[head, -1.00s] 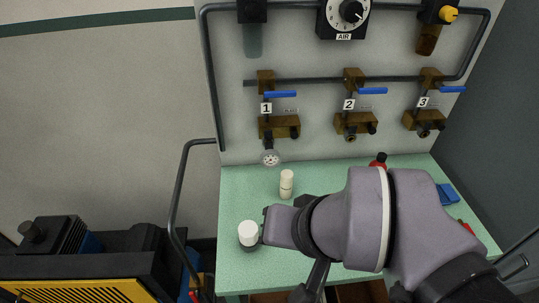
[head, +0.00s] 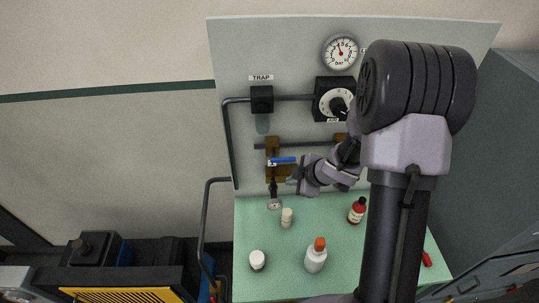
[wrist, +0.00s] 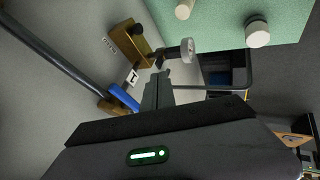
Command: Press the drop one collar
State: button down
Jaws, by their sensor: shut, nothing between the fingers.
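Drop one hangs at the left of the wall panel, with a blue lever (head: 283,160) and a brass block (head: 287,173). Its dark lower fitting (head: 273,188) ends above a small round white-faced piece (head: 274,204). My gripper (head: 292,181) is just right of this fitting, shut and empty. In the wrist view, my gripper (wrist: 161,77) points up toward the drop, close to the number 1 label (wrist: 132,77) and the round piece (wrist: 187,48). The collar itself is hard to make out there, and I cannot tell whether my fingers touch it.
The green bench (head: 300,275) below holds a cream cylinder (head: 286,217), a white jar (head: 257,260), an orange-capped white bottle (head: 316,256) and a red bottle (head: 356,210). A bent grey rail (head: 205,225) stands left of the bench. My arm hides the panel's right part.

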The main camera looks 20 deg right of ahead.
jog(key=b, duration=0.2)
send_near(270, 188)
jog(key=x, duration=0.4)
jog(key=shift+w+f, duration=0.1)
jog(key=shift+f, duration=0.35)
jog(key=shift+w+r, duration=0.1)
